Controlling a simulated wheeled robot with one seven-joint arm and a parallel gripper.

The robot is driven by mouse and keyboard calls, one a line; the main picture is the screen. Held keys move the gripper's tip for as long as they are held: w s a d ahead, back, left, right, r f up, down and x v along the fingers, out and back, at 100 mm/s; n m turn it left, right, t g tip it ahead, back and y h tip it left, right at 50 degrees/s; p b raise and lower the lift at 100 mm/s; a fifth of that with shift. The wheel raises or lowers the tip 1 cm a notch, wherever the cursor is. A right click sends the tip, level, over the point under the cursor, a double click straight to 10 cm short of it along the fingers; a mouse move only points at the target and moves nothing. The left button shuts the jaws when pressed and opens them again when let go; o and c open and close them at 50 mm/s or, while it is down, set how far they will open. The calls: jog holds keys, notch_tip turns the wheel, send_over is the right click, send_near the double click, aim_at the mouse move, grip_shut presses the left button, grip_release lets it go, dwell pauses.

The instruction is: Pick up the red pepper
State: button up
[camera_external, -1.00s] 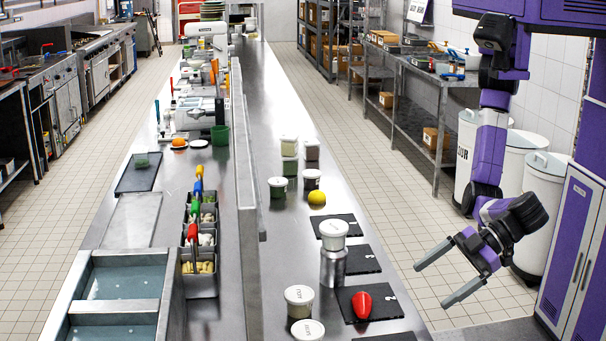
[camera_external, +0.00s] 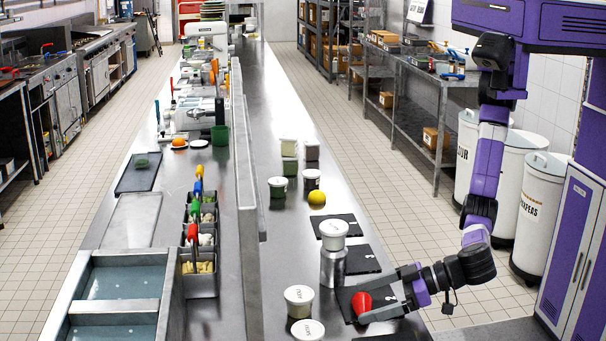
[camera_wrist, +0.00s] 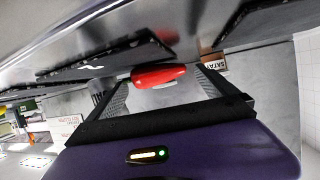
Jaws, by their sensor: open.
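The red pepper (camera_external: 361,302) lies on a dark slate board (camera_external: 347,313) near the right edge of the steel counter. My gripper (camera_external: 368,295) is open at the board, its two fingers reaching in from the right with the pepper at their tips. In the wrist view the pepper (camera_wrist: 158,76) shows whole, lying across the gap at the far end of the fingers. Whether the fingers touch it I cannot tell.
A metal canister with a white lidded tub (camera_external: 334,229) on top stands just behind the pepper's board. More slate boards (camera_external: 362,260) lie behind, and a yellow lemon (camera_external: 317,197) sits farther back.

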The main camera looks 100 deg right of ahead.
jog(key=shift+w+d+f, duration=0.1)
jog(key=shift+w+f, duration=0.2)
jog(key=shift+w, duration=0.3)
jog(key=c, duration=1.4)
jog(key=shift+c, duration=0.2)
